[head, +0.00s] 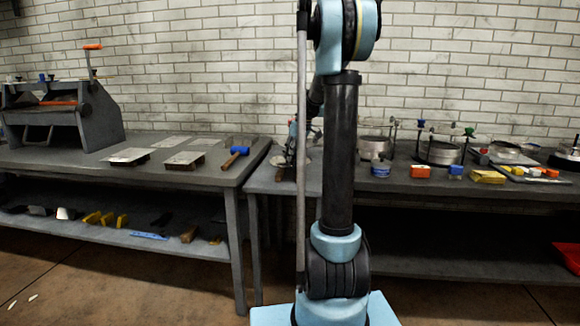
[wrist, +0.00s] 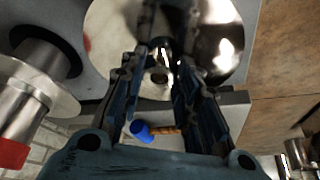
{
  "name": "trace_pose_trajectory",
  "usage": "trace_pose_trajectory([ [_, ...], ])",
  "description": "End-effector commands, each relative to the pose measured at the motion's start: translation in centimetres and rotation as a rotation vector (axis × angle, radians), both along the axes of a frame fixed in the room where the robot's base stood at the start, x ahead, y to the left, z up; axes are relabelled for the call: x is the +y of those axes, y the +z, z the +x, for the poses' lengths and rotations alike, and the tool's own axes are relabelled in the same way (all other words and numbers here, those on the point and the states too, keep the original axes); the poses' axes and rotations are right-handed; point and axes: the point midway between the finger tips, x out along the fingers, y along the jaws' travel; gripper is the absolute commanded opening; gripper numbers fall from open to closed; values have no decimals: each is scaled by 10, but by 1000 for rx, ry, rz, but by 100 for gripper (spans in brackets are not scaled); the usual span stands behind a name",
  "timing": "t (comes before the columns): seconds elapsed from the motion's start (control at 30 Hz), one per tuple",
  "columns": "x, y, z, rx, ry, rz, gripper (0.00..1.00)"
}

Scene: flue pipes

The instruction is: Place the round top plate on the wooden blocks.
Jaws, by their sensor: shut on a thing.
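The round top plate (wrist: 105,25) is a shiny, mirror-like disc at the top of the wrist view, with a small raised piece near its middle. My gripper (wrist: 168,48) reaches over the disc from below in that view and is shut on the plate; the fingers hide the exact contact. In the head view my own arm hides most of the gripper (head: 292,135) and the plate. I cannot make out wooden blocks under the plate, as the disc and fingers cover that spot.
A blue-headed mallet (head: 235,151) lies near the left bench's right edge. A flanged metal cylinder (wrist: 40,92) and a red block (wrist: 12,153) are at left in the wrist view. Flat pieces (head: 185,160) lie on the left bench; clamped round parts (head: 440,152) stand on the right bench.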

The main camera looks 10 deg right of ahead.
Motion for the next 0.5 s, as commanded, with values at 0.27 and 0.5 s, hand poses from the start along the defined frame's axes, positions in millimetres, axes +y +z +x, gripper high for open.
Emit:
trace_pose_trajectory([
  [0.27, 1, -22, 0, 0, 1, 0, 2],
  [0.5, 2, -45, 0, 0, 2, 0, 2],
])
